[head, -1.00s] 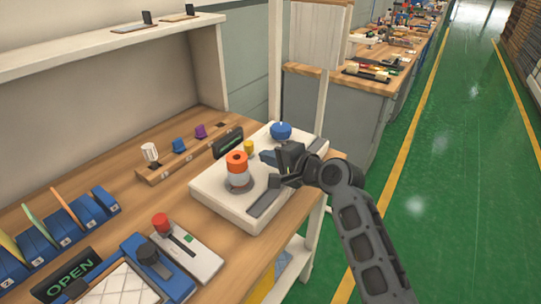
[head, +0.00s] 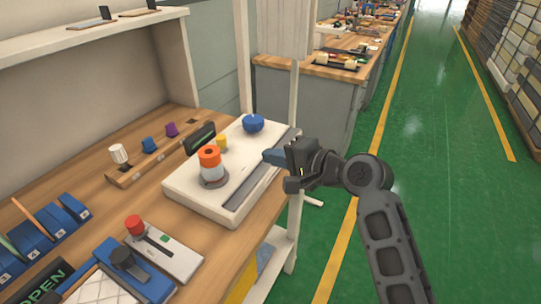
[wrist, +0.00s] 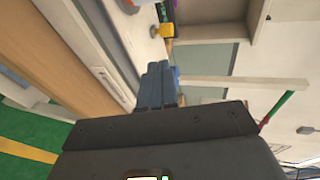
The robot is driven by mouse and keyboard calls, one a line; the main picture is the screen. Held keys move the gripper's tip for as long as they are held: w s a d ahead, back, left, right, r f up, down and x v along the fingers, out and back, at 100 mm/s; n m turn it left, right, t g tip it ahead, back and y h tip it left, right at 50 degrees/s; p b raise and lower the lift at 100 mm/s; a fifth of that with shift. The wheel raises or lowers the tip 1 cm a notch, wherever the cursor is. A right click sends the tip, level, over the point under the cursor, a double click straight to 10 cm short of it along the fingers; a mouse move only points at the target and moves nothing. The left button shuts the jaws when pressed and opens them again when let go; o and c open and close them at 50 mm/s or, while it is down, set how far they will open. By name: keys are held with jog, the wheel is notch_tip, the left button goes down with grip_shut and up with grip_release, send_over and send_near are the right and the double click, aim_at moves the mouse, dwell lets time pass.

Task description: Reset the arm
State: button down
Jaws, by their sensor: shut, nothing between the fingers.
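My gripper (head: 277,157) is at the right edge of the white board on the bench in the head view, with its fingertips pointing left above the board's edge. Its blue-grey fingers are together with nothing between them; they also show in the wrist view (wrist: 158,86). My dark grey arm reaches up from the lower right, over the green floor. The white board (head: 190,192) carries an orange and white cylinder (head: 210,160), a yellow knob (head: 221,142), a blue knob (head: 253,123) and a grey slotted strip (head: 245,182).
The wooden bench (head: 215,248) holds a row of blue slots (head: 35,232), a red-knobbed lever plate (head: 165,250) and a wooden strip with small knobs (head: 125,178). A white post (head: 293,110) stands just behind my gripper. The green floor (head: 470,190) to the right is clear.

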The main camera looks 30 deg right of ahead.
dwell(0.3)
jog(key=s+f+n+h, duration=0.25)
jog(key=s+f, duration=0.35)
jog(key=s, duration=0.5)
jog(key=s+f+n+h, duration=0.1)
jog(key=s+f+h, duration=0.3)
jog(key=s, duration=0.7)
jog(key=s+r+n, duration=0.4)
jog(key=s, duration=0.7)
jog(key=s+r+n+t, duration=0.1)
jog(key=s+r+n, duration=0.3)
jog(key=s, duration=0.7)
jog(key=shift+s+a+r+n+t, duration=0.2)
jog(key=shift+a+r+n+t, duration=0.15)
jog(key=shift+n, duration=0.4)
